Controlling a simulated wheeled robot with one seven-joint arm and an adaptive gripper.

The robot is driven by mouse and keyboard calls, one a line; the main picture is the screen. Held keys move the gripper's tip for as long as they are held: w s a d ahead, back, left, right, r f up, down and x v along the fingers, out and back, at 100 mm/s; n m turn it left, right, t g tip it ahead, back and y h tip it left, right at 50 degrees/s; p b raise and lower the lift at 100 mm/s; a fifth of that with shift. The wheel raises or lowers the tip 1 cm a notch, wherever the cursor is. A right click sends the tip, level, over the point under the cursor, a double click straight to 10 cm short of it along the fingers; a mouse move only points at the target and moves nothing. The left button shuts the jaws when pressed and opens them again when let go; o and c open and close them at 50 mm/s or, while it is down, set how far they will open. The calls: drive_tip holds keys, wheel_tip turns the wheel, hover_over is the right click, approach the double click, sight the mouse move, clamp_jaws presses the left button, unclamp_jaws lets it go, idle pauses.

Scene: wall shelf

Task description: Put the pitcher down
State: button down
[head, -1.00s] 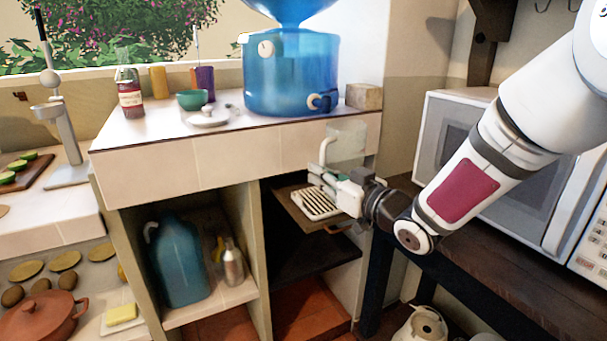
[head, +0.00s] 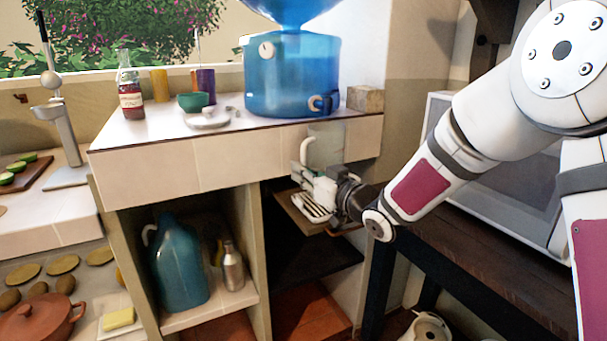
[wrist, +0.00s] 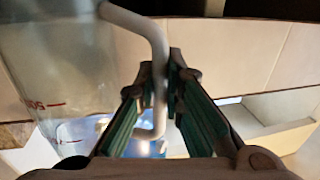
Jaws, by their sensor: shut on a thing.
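The pitcher (head: 328,146) is clear and see-through with a white handle. In the head view it is upright in front of the right part of the tiled counter front. My gripper (head: 308,178) is just below it, shut on the handle. In the wrist view the pitcher (wrist: 60,65) fills the upper left, with red markings low on its wall. The white handle passes between the two green-padded fingers of my gripper (wrist: 155,88). The pitcher's base is partly hidden by my gripper in the head view.
The tiled counter (head: 165,133) holds a blue water dispenser (head: 290,80), a bottle (head: 130,90), a green bowl (head: 193,101) and a white lid-like dish (head: 207,118). A stone block (head: 365,99) stands right of the dispenser. The counter's front middle is clear. A microwave (head: 480,170) stands right.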

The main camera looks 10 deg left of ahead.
drive_tip(key=shift+f, duration=0.15)
drive_tip(key=c, duration=1.7)
unclamp_jaws()
drive_tip(key=shift+r, duration=0.2)
drive_tip(key=p+v, duration=0.1)
drive_tip(key=v, duration=1.1)
drive_tip(key=shift+d, duration=0.1)
